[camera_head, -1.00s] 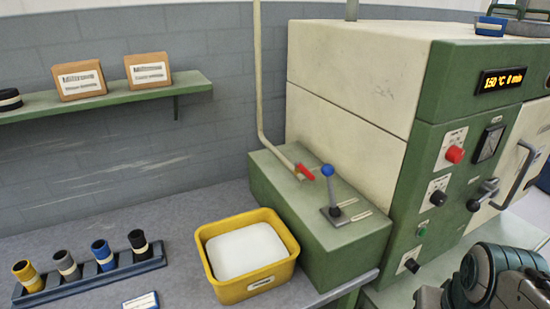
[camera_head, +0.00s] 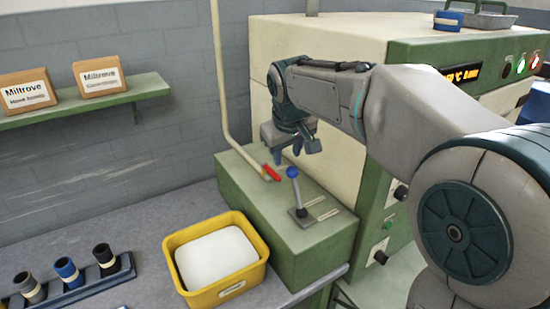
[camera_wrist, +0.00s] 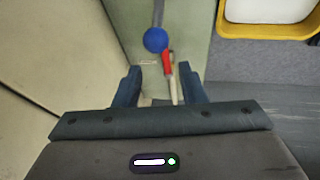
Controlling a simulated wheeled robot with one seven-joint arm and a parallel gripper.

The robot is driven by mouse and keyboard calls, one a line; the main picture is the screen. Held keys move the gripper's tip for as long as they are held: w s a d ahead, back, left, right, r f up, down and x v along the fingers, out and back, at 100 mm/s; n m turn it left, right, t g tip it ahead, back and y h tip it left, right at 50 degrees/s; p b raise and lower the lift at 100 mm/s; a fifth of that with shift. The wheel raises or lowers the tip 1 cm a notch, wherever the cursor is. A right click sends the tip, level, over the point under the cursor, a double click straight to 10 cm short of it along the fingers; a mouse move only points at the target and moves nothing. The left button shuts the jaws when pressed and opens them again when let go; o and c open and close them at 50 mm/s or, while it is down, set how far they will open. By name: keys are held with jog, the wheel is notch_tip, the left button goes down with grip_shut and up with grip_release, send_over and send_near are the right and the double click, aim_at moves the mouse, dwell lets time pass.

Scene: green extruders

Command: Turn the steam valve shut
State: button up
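The steam valve's red handle (camera_head: 272,172) sits at the foot of the cream pipe (camera_head: 221,110), on top of the green box (camera_head: 240,200). A lever with a blue ball knob (camera_head: 292,172) stands just right of it. My gripper (camera_head: 287,152) hangs above and behind the handle, fingers pointing down. In the wrist view my gripper (camera_wrist: 160,80) is open, with its two blue fingers apart. The red handle (camera_wrist: 168,62) shows between and beyond the fingertips, with the blue knob (camera_wrist: 155,40) close by. Nothing is held.
A yellow bin (camera_head: 172,243) with white contents stands left of the green box. The cream and green machine (camera_head: 360,90) rises behind and right. A rack (camera_head: 75,290) with coloured rolls lies at lower left. A green shelf (camera_head: 150,90) carries boxes.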

aim_at(273, 172)
jog(key=w+a+r, duration=0.1)
jog(key=w+a, duration=0.2)
jog(key=shift+n, duration=0.4)
jog(key=x, duration=0.4)
jog(key=p+x, duration=0.1)
jog(key=x, duration=0.8)
jog(key=shift+w+a, duration=0.1)
jog(key=shift+w, duration=0.25)
grip_shut()
